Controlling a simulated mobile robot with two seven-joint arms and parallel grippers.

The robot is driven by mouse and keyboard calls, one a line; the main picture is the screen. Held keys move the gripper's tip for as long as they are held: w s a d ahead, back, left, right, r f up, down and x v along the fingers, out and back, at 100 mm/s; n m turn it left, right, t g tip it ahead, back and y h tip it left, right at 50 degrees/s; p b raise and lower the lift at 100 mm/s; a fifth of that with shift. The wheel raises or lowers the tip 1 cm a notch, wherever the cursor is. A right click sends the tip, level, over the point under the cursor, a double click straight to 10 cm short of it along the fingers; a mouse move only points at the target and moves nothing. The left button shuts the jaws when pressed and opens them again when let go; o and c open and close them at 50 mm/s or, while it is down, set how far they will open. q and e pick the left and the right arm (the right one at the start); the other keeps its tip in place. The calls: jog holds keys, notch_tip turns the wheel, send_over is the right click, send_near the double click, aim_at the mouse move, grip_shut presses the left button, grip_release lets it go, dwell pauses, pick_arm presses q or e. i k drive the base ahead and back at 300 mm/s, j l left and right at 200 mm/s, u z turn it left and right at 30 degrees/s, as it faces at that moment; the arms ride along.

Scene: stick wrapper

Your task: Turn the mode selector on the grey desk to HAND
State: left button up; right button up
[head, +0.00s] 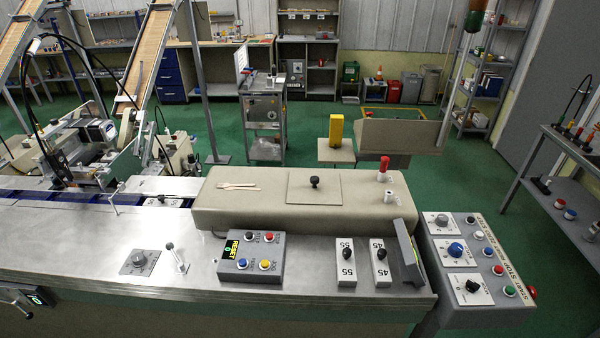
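The grey desk (434,278) is the sloped control panel at the right end of the machine. Three white plates with rotary controls run down its left side: a grey knob (442,220) at the top, a blue knob (456,249) in the middle and a black pointer-type knob (472,286) at the bottom. The black one looks most like a mode selector, but the lettering on the plates is too small to read, so its setting cannot be told. Neither of my grippers is in view, and nothing touches the desk's controls.
Coloured push buttons (497,270) and a red side button (532,292) sit right of the knobs. A tilted grey display box (408,256) stands just left. A raised beige housing (260,210) crosses the steel bench (80,240). Green floor is open behind the desk.

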aim_at(471, 286)
jog(key=z, duration=1.4)
